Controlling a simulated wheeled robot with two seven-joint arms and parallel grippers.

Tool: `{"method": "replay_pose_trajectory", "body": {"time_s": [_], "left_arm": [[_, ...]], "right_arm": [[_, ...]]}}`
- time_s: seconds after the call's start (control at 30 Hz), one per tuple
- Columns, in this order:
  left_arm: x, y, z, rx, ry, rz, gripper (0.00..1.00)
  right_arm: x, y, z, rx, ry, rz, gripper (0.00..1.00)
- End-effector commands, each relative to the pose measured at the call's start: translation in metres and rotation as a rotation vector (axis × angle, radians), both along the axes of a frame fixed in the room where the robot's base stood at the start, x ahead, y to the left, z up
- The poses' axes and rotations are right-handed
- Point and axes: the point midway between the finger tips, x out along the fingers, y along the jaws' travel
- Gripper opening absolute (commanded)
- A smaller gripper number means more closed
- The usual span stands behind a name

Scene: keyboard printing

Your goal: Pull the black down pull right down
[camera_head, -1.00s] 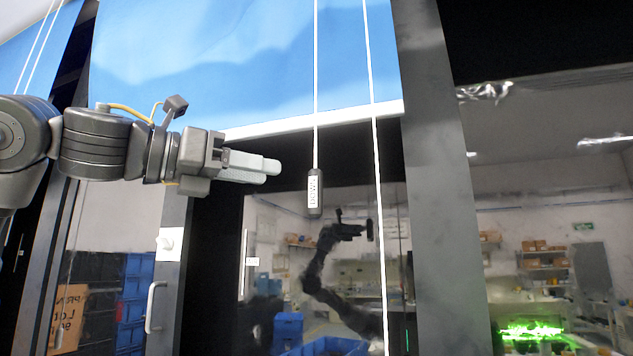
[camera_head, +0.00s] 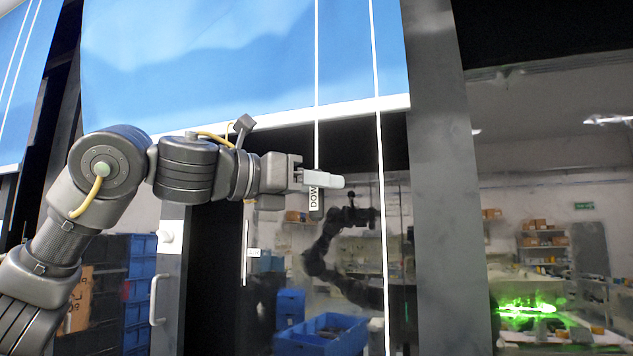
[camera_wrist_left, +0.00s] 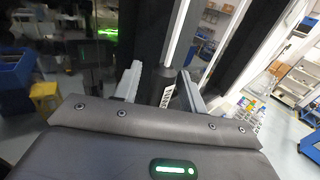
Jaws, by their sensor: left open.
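The black pull (camera_head: 316,205), with a white label reading "DOW…", hangs upright on a white cord (camera_head: 316,80) in front of the dark glass. My left gripper (camera_head: 325,180) is at the pull's height, its fingers overlapping the upper part of the pull in the head view. In the left wrist view the pull (camera_wrist_left: 167,88) stands between the two open fingers, with the label facing right. No firm contact shows. Part of the pull is hidden behind a finger in the head view. My right gripper is not in view.
A blue blind (camera_head: 240,60) with a white lower edge hangs above the glass. A second white cord (camera_head: 380,150) runs just right of the pull. A dark post (camera_head: 440,180) stands further right. A door with a handle (camera_head: 156,300) is at the lower left.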

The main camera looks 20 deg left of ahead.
Motion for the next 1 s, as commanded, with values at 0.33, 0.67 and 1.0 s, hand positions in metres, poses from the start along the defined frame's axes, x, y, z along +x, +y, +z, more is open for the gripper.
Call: {"method": "replay_pose_trajectory", "body": {"time_s": [0.33, 0.67, 1.0], "left_arm": [[0.0, 0.0, 0.0, 0.0, 0.0, 0.0, 0.0], [0.0, 0.0, -0.008, -0.001, 0.001, -0.001, 0.0], [0.003, -0.012, -0.092, 0.001, 0.003, -0.024, 0.0]], "right_arm": [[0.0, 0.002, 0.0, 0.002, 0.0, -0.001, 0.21], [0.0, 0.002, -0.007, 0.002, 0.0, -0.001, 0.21], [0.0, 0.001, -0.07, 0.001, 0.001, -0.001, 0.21]]}}
